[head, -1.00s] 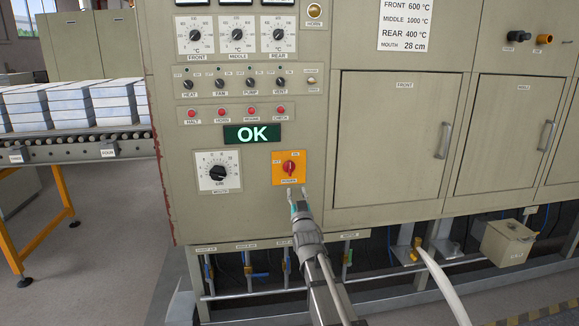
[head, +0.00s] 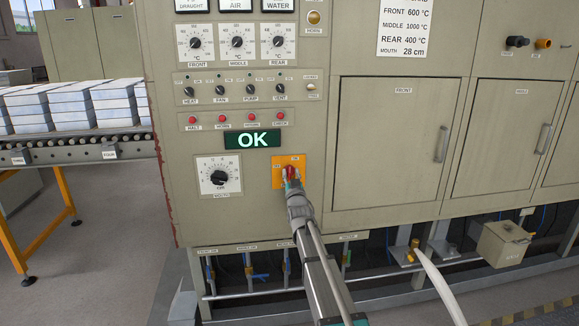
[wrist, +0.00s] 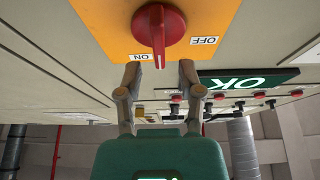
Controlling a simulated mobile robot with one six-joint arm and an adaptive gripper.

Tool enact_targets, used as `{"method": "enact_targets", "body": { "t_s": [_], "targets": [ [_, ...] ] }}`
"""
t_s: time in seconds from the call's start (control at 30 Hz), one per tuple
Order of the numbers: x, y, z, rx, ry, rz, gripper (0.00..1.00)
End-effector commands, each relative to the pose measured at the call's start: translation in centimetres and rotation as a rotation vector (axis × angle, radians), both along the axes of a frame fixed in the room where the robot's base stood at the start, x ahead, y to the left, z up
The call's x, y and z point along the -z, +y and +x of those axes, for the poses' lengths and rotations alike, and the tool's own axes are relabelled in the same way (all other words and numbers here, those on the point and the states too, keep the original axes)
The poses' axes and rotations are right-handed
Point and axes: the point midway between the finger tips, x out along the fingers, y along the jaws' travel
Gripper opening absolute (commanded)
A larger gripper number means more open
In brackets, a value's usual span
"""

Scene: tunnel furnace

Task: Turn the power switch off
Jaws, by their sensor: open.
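The power switch is a red rotary knob (head: 290,170) on an orange plate (head: 277,181) on the furnace's control panel. In the wrist view, the knob (wrist: 158,25) has its white-marked tip beside the ON label (wrist: 139,57); the OFF label (wrist: 204,40) is on the other side. My gripper (head: 290,179) is at the lower part of the plate, partly covering the knob in the head view. In the wrist view my gripper (wrist: 158,72) is open, with one finger on each side of the knob's tip line. Nothing is held; contact with the knob cannot be told.
A black dial (head: 219,178) sits left of the switch, below a green OK display (head: 252,139). Red buttons (head: 251,117) and small switches lie above. A closed front door (head: 390,145) is to the right. A roller conveyor (head: 80,149) with stacked blocks is at the left.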

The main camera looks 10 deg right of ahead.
Motion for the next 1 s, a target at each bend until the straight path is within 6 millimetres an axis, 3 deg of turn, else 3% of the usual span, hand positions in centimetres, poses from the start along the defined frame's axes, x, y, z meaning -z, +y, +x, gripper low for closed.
{"method": "enact_targets", "body": {
  "t_s": [0.2,0.63,0.9,1.0],
  "targets": [
    [-0.8,0.0,1.9,0.0,0.0,0.0,0.49],
    [-0.9,0.0,2.2,0.0,0.0,0.0,0.49],
    [-0.9,0.0,2.2,0.0,0.001,0.0,0.0],
    [-0.9,0.0,2.2,0.0,0.001,0.0,0.0]
  ]
}}
